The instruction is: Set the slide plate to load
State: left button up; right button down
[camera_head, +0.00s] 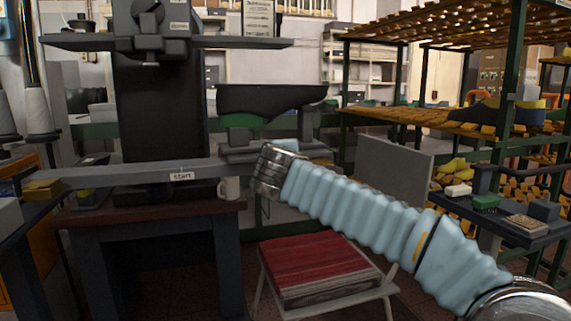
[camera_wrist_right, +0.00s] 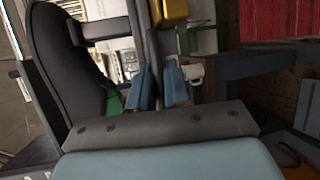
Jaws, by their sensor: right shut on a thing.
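The grey slide plate (camera_head: 240,155) sits at the right end of a long grey rail (camera_head: 120,175) in the head view. A black shoe last (camera_head: 270,99) stands sole up above it, and shows large at the left of the wrist view (camera_wrist_right: 60,60). My right gripper (camera_wrist_right: 160,88) has its blue fingers shut on a thin dark grey bar, which appears to be part of the slide plate. In the head view my right wrist hides these fingers. The rail carries a label reading "start" (camera_head: 181,177). My left gripper is not in view.
A white mug (camera_head: 229,187) stands just below the rail on the bench (camera_head: 150,213). A dark press column (camera_head: 160,100) rises behind the rail. A red-topped stool (camera_head: 318,265) is below my right arm. A small table (camera_head: 500,228) with brushes and blocks stands at right.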

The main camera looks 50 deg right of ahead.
jog(key=shift+s+d, duration=0.15)
jog(key=shift+d, duration=0.05)
jog(key=c, duration=1.2)
grip_release()
jog(key=shift+d, duration=0.1)
jog(key=shift+o, duration=0.2)
jog(key=shift+s+a, duration=0.1)
jog(key=shift+a, duration=0.2)
jog(key=v, duration=1.3)
jog(key=shift+s+a, duration=0.1)
